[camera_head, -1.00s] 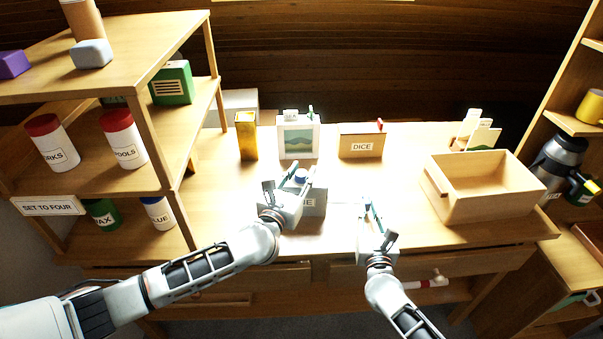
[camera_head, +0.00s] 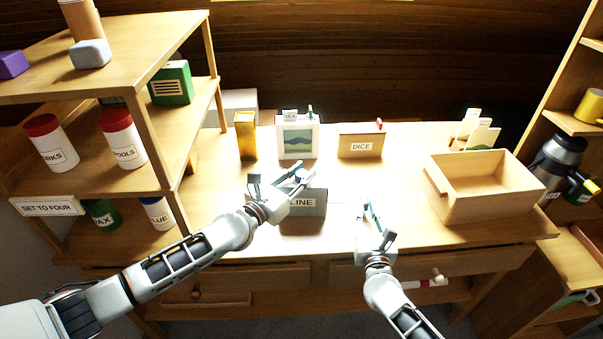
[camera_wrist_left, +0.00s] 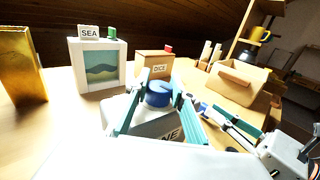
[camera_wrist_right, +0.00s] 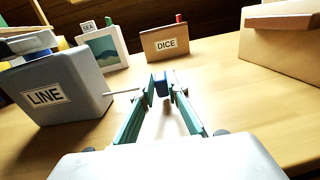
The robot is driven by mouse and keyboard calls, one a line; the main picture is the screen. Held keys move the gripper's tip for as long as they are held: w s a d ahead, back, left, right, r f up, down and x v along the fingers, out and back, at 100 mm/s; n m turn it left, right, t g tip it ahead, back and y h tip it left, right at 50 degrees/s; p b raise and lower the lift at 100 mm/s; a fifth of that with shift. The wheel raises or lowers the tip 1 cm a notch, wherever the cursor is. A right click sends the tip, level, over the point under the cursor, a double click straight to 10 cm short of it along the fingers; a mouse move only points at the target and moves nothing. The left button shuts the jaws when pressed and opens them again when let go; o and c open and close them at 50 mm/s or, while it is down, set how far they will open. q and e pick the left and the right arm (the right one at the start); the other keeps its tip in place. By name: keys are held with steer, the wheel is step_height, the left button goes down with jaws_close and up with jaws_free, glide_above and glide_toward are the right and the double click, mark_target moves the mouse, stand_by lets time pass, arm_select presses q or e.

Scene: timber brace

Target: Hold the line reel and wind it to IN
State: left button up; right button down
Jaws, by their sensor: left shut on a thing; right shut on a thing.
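The line reel (camera_head: 312,206) is a grey box labelled LINE, standing on the table; it also shows in the right wrist view (camera_wrist_right: 62,92). A blue round knob (camera_wrist_left: 159,93) is on its top. My left gripper (camera_head: 296,178) is shut on this knob, its teal fingers on either side. A thin pale rod (camera_wrist_right: 124,93) sticks out from the box's side towards a small dark blue handle (camera_wrist_right: 161,86). My right gripper (camera_head: 368,208) is shut on that handle, right of the box. No IN mark can be made out.
A picture box labelled SEA (camera_head: 297,140), a DICE box (camera_head: 361,146) and a gold block (camera_head: 246,136) stand behind the reel. An open wooden bin (camera_head: 484,205) is at right. A shelf unit (camera_head: 150,115) stands close on the left. Table between reel and bin is mostly clear.

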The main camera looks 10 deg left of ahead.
arm_select(q)
steer(key=shift+w+a, duration=0.15)
steer(key=shift+a, duration=0.15)
steer(key=o, duration=1.1)
steer(key=shift+o, duration=0.2)
steer(key=shift+d, duration=0.1)
steer(key=v, duration=1.2)
